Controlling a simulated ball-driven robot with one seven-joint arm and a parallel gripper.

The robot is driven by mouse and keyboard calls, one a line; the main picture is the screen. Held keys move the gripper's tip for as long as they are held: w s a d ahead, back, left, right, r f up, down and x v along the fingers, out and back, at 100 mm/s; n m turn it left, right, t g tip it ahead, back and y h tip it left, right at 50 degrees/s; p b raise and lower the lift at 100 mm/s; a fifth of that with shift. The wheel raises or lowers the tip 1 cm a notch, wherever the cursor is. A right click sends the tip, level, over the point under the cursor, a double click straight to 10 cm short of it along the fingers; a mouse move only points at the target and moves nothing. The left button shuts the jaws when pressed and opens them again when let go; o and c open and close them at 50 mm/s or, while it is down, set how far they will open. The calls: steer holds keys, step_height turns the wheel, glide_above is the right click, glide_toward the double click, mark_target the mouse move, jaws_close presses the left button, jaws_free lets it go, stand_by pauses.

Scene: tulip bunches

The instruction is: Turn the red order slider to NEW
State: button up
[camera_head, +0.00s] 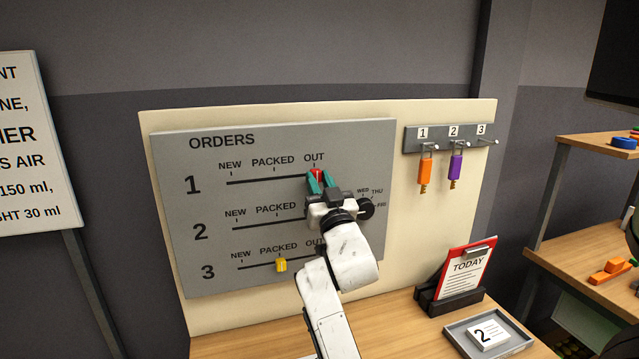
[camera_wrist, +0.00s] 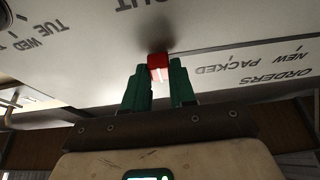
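The red order slider (camera_head: 318,175) sits at the OUT end of the row 1 track (camera_head: 265,181) on the grey ORDERS board (camera_head: 200,265). NEW is at the left end of that track and PACKED is in the middle. My gripper (camera_head: 320,181) is at the slider, with its green fingers on either side of it. In the wrist view the red slider (camera_wrist: 158,66) is between the fingertips (camera_wrist: 159,70), with no clear gap on either side. The gripper looks shut on it.
A yellow slider (camera_head: 281,265) is near PACKED on row 3. My gripper and arm hide the right part of row 2. A black day dial (camera_head: 366,208) is just right of my gripper. Orange (camera_head: 426,171) and purple (camera_head: 455,169) tags hang on hooks farther right.

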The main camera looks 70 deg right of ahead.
jaws_close()
steer(key=shift+w+a, duration=0.1)
steer(key=w+a+b, duration=0.3)
steer(key=w+b, duration=0.1)
steer(key=w+a+b, duration=0.4)
steer(key=b, duration=0.1)
steer(key=w+a+b, duration=0.4)
steer(key=w+b, duration=0.1)
steer(key=shift+f, duration=0.1)
steer(key=shift+w+a, duration=0.25)
steer(key=o, duration=0.6)
jaws_free()
